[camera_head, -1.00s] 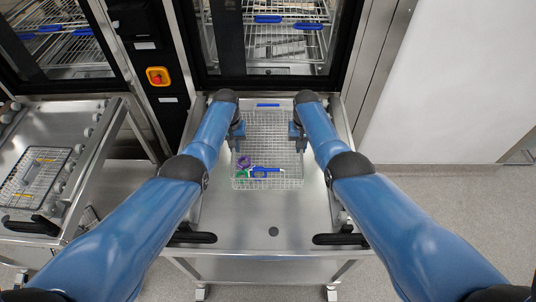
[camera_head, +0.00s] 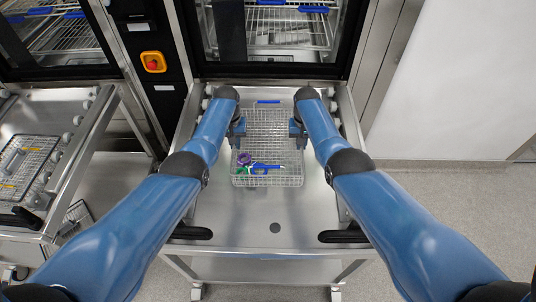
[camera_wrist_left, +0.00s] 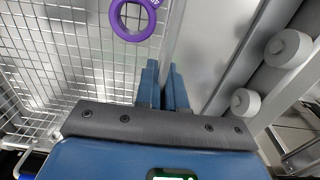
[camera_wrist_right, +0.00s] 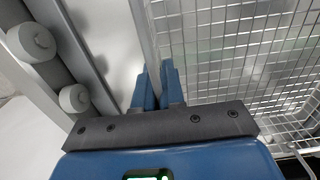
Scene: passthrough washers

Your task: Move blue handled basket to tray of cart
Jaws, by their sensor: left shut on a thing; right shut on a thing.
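The wire basket (camera_head: 270,128) with a blue handle (camera_head: 268,101) at its far end is over the metal tray of the cart (camera_head: 235,222). I cannot tell whether its bottom touches the tray. My left gripper (camera_head: 240,130) is shut on the basket's left side wall, and my right gripper (camera_head: 298,130) is shut on its right side wall. The wrist views show the left fingers (camera_wrist_left: 163,75) and right fingers (camera_wrist_right: 155,78) at the wire walls. Inside the basket lie a purple ring (camera_wrist_left: 133,18), a green thing (camera_head: 242,170) and a blue-and-white tool (camera_head: 263,168).
A glass-fronted machine (camera_head: 280,40) with racks stands behind the cart. A second cart with a wire basket (camera_head: 20,165) stands at the left. White rollers (camera_wrist_left: 288,48) line the cart's sides. The front part of the tray is bare.

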